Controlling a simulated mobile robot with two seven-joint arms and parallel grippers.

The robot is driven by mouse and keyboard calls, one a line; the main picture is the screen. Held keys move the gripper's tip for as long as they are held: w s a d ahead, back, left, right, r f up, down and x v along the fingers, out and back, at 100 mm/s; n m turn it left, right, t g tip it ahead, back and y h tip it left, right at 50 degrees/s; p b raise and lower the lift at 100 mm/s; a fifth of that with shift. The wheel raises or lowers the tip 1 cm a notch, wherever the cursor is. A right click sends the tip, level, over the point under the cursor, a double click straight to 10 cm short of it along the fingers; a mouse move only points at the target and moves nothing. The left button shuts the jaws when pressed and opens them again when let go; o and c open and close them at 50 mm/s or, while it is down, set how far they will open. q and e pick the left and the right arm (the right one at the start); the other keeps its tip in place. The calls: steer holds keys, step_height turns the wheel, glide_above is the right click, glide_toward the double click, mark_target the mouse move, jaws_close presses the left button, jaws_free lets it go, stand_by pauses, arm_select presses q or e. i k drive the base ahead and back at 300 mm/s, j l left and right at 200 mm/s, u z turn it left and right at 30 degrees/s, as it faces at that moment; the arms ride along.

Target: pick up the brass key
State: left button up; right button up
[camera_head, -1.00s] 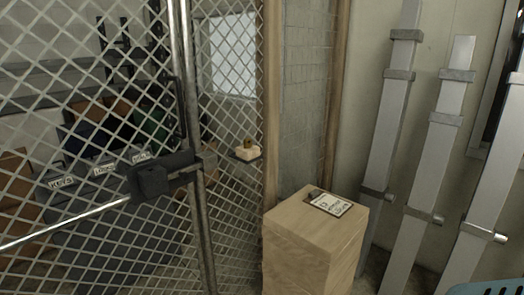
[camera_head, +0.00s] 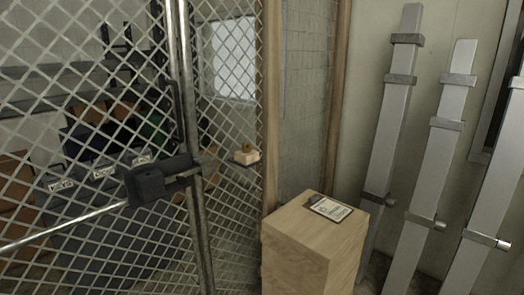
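No brass key can be made out for certain. A small brass-coloured item (camera_head: 246,147) sits on a pale block (camera_head: 247,157) on a small dark ledge by the mesh fence, left of the wooden post. It is too small to tell whether it is a key. A clipboard (camera_head: 330,208) with a written sheet lies on top of a wooden box (camera_head: 295,255); its writing is not readable. Neither of my grippers is in view.
A mesh gate (camera_head: 90,215) with a dark latch box (camera_head: 150,184) fills the left. Behind it are shelves and labelled grey bins (camera_head: 105,190). Tall metal beams (camera_head: 440,150) lean on the right wall. The wooden box stands between gate and beams.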

mark_target(247, 146)
steer(key=i+u, duration=0.15)
steer(key=i, duration=0.45)
steer(key=i+l+u, duration=0.15)
steer(key=i, duration=0.4)
